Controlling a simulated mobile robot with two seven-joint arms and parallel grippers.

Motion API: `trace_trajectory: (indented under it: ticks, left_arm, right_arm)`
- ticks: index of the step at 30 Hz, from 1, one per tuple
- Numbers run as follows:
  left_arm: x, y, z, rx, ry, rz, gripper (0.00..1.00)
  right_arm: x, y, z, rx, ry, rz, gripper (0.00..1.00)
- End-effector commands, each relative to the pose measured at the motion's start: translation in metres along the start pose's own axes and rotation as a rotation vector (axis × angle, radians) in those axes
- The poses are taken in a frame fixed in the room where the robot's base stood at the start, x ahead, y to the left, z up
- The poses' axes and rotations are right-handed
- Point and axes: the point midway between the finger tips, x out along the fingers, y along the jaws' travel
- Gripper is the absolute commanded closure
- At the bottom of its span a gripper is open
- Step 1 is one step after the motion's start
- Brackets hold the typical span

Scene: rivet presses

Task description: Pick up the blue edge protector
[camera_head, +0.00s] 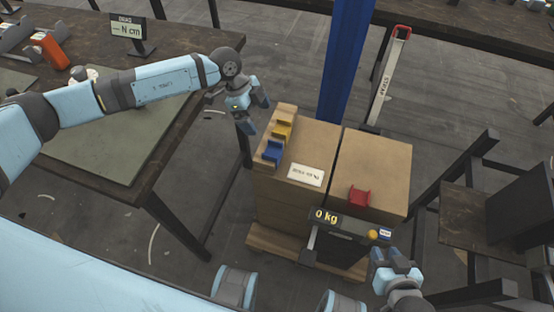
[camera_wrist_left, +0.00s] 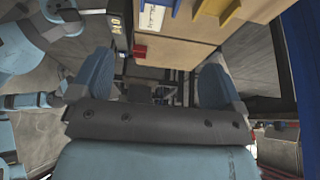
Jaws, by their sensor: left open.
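The blue edge protector (camera_head: 272,151) sits on the left edge of the left cardboard box (camera_head: 312,136). A yellow edge protector (camera_head: 282,130) sits just behind it, and a red one (camera_head: 358,196) lies on the right box. My left gripper (camera_head: 257,115) is open and empty, to the left of and above the blue one, apart from it. In the left wrist view the blue protector (camera_wrist_left: 168,4) is cut off at the top edge, above my spread left fingers (camera_wrist_left: 155,78). My right gripper (camera_head: 395,262) is low at the right, with its opening unclear.
The boxes stand on a pallet (camera_head: 262,243) beside a scale with a display reading 0 kg (camera_head: 328,217). A blue post (camera_head: 346,60) rises behind them. A workbench (camera_head: 165,155) is at the left, with a gap of floor between it and the boxes.

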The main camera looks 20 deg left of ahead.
Motion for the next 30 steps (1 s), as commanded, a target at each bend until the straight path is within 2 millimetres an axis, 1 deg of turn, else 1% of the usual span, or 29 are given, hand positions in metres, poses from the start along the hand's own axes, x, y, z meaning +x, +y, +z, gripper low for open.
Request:
trace_trajectory:
  ticks: [1,4,9,13,16,23,30]
  left_arm:
    - [0.001,-0.002,0.005,-0.009,-0.022,-0.003,0.06]
    - [0.011,-0.003,0.008,-0.018,-0.033,-0.003,0.06]
    - [0.045,-0.002,0.008,-0.016,-0.03,-0.002,0.06]
    - [0.068,-0.002,0.008,-0.015,-0.028,-0.002,0.06]
    - [0.079,-0.002,0.008,-0.014,-0.028,-0.003,0.06]
    - [0.091,-0.001,0.009,-0.014,-0.028,-0.003,0.06]
    - [0.127,0.003,0.012,-0.014,-0.027,-0.003,0.06]
  right_arm:
    - [0.001,0.0,0.001,0.002,0.001,0.0,0.65]
    - [0.001,-0.001,0.0,0.003,0.004,0.0,0.65]
    - [0.002,-0.001,0.0,0.003,0.009,0.0,0.65]
    - [0.003,-0.001,0.0,0.001,0.013,-0.001,0.65]
    - [0.003,-0.001,-0.001,-0.001,0.016,-0.001,0.65]
    - [0.003,-0.001,0.001,-0.006,0.015,-0.001,0.65]
    - [0.005,0.0,0.007,-0.011,0.012,-0.001,0.65]
